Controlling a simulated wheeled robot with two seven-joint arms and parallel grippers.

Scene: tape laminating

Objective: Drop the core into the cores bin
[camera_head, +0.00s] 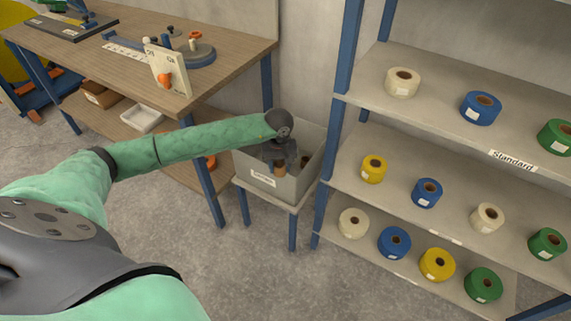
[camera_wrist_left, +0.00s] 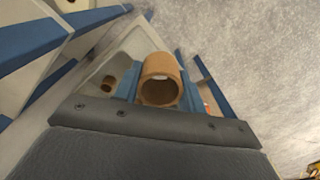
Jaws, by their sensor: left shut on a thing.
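A brown cardboard core (camera_head: 279,168) is held at the end of my left arm. It shows large in the left wrist view (camera_wrist_left: 161,80), with its open end facing the camera. My left gripper (camera_head: 281,158) is shut on the core and is over the grey cores bin (camera_head: 273,185), which has a white label on its front. The bin's rim also shows in the left wrist view (camera_wrist_left: 135,35), beneath the core. Another brown core (camera_wrist_left: 109,83) lies inside the bin. My right gripper is not in view.
The bin stands on a small stand between a wooden workbench (camera_head: 235,50) at left and a shelf rack (camera_head: 345,97) at right. The rack holds several tape rolls in white, blue, yellow and green. Open floor (camera_head: 255,270) lies in front.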

